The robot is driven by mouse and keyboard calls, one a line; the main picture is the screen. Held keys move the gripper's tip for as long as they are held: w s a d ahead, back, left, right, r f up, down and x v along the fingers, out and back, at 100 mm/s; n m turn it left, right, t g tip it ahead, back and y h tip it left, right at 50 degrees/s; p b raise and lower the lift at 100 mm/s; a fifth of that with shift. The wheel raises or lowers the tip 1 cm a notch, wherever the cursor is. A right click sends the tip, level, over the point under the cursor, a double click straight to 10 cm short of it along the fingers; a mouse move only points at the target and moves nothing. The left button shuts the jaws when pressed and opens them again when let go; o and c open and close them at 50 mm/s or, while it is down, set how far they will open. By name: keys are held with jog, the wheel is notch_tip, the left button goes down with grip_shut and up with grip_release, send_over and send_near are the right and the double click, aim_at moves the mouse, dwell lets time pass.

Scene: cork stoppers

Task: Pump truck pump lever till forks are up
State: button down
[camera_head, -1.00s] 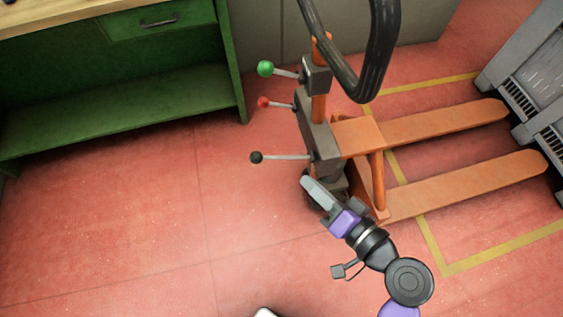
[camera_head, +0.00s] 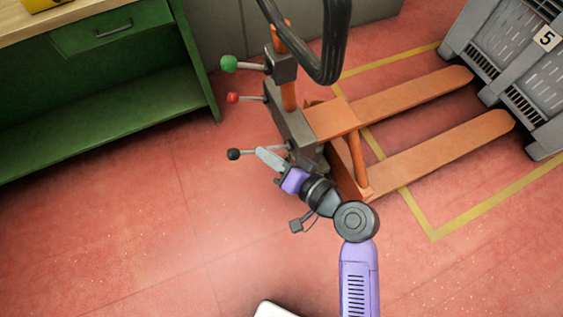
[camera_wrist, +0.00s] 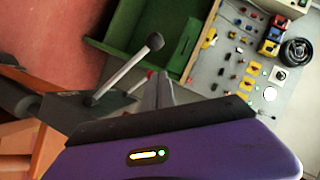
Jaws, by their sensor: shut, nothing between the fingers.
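The orange pump truck (camera_head: 337,119) stands right of centre in the head view. Three levers stick out to its left: one with a green knob (camera_head: 228,63), one with a red knob (camera_head: 233,98), and the lowest with a black knob (camera_head: 233,154). Which one is the pump lever is not marked. My gripper (camera_head: 262,154) is shut and empty, its tips by the black-knobbed lever's rod and overlapping part of it; contact cannot be told. In the wrist view a dark-knobbed lever (camera_wrist: 121,71) passes left of my fingers (camera_wrist: 154,92). The forks (camera_head: 430,147) look low, near the floor.
A grey crate (camera_head: 510,75) marked 5 stands by the fork tips. A green workbench (camera_head: 110,100) is at the left. A black looped hose or handle (camera_head: 334,50) hangs over the truck's mast. The red floor (camera_head: 110,230) at lower left is clear.

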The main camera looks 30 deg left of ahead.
jog(key=shift+s+a+f, duration=0.2)
jog(key=shift+a+f, duration=0.25)
jog(key=shift+a, duration=0.35)
jog(key=shift+s+a+f, duration=0.15)
jog(key=shift+a+f, duration=0.3)
jog(key=shift+a, duration=0.3)
jog(key=shift+s+a+f, duration=0.2)
jog(key=shift+a+f, duration=0.25)
jog(key=shift+a, duration=0.35)
